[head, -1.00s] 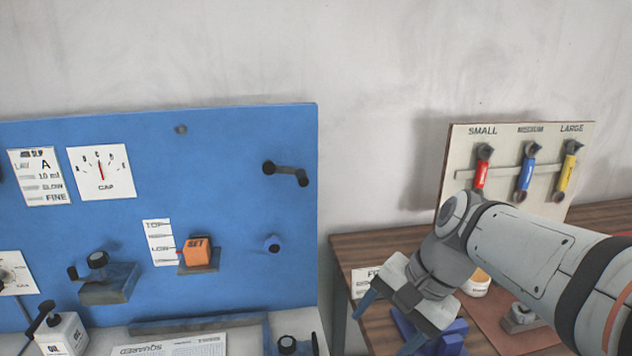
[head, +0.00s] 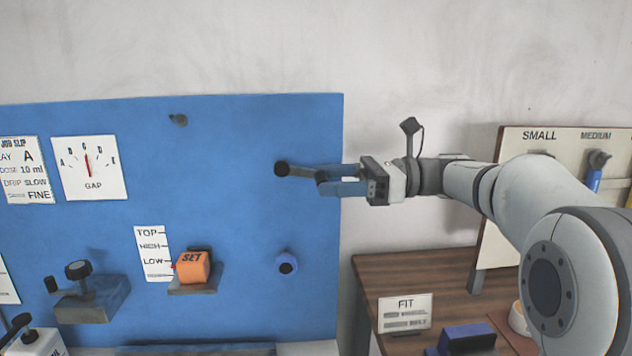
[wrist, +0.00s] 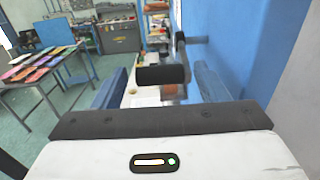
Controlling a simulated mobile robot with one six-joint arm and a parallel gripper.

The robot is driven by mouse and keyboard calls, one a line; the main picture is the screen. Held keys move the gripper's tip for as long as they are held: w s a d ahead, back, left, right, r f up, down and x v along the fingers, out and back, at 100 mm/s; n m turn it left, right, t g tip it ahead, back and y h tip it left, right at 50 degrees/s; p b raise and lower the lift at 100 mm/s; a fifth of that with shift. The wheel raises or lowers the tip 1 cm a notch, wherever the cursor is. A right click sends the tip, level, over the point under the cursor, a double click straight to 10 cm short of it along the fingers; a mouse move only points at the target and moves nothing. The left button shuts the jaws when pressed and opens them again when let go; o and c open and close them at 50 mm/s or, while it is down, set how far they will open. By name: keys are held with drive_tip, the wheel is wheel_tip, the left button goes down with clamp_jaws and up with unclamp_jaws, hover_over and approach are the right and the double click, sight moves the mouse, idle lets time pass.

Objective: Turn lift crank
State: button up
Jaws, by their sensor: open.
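The lift crank (head: 297,171) is a dark crank near the upper right edge of the blue panel (head: 225,135). Its arm points right and slightly down from its hub. My gripper (head: 330,181) reaches in from the right with blue fingers at the crank's handle end. In the wrist view the black handle (wrist: 162,75) lies between the two open fingers; I cannot tell if either touches it. The orange SET block (head: 193,267) sits on a small ledge beside a TOP/HIGH/LOW scale (head: 153,253), with a red mark just below LOW.
A black knob on a bracket (head: 78,269) is at lower left. A wooden table (head: 450,275) at right bears a FIT card (head: 405,311) and a blue block (head: 467,338). A tool board (head: 500,200) stands behind my arm.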

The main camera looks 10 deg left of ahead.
sight(300, 173)
drive_tip(key=shift+x, duration=1.5)
drive_tip(key=shift+c, duration=0.4)
drive_tip(key=shift+w+f, duration=0.1)
drive_tip(key=c, duration=1.1)
drive_tip(key=shift+c, duration=0.2)
drive_tip(key=shift+p, duration=0.5)
